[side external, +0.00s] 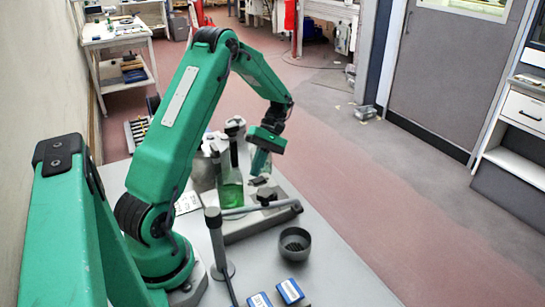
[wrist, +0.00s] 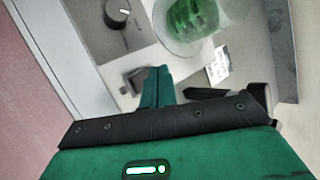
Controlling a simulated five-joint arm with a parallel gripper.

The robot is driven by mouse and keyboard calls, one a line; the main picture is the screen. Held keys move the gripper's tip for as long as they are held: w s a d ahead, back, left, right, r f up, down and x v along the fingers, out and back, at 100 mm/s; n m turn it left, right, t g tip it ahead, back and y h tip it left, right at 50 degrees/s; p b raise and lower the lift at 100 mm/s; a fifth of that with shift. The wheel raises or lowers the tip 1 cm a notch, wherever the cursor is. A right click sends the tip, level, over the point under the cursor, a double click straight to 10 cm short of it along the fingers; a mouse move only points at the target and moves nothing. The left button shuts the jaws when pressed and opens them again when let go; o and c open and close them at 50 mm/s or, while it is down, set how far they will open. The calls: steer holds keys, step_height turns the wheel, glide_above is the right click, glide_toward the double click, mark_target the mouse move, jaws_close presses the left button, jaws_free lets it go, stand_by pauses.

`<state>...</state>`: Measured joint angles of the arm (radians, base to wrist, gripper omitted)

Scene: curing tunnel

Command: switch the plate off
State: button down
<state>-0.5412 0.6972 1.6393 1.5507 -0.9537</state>
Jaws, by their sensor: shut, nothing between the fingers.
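The plate (side external: 237,229) is a grey, flat unit on the bench, with a flask (side external: 231,178) of green liquid standing on it. The wrist view shows its dark round knob (wrist: 118,12) with a white pointer mark, and the flask (wrist: 195,17) right of the knob. A small dark square part, seemingly a switch (wrist: 134,78), sits on the plate's pale front area. My gripper (side external: 260,163) is above the plate's front area, pointing down. In the wrist view its shut green fingers (wrist: 157,73) are just right of the square part and partly cover it; I cannot tell whether they touch.
A thin rod from a stand (side external: 215,242) reaches across in front of the plate. A dark round cup (side external: 295,243) and two blue boxes (side external: 289,291) are on the bench nearer the camera. The bench's right side is clear.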

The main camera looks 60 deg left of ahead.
mark_target(261, 179)
steer(key=shift+r, duration=0.1)
steer(key=shift+w+r, duration=0.15)
steer(key=shift+r, duration=1.05)
steer(key=shift+w+r, duration=0.15)
steer(key=shift+r, duration=1)
steer(key=s+d+r+m+t+y, duration=0.2)
steer(key=s+d+r+m+t, duration=0.3)
steer(key=d+m, duration=0.3)
steer(key=s+d+r+m+t+y, duration=0.2)
steer(key=s+d+r+m+t, duration=0.3)
steer(key=d+r+m+t, duration=0.3)
steer(key=shift+d+m, duration=0.6)
steer(key=shift+d, duration=0.9)
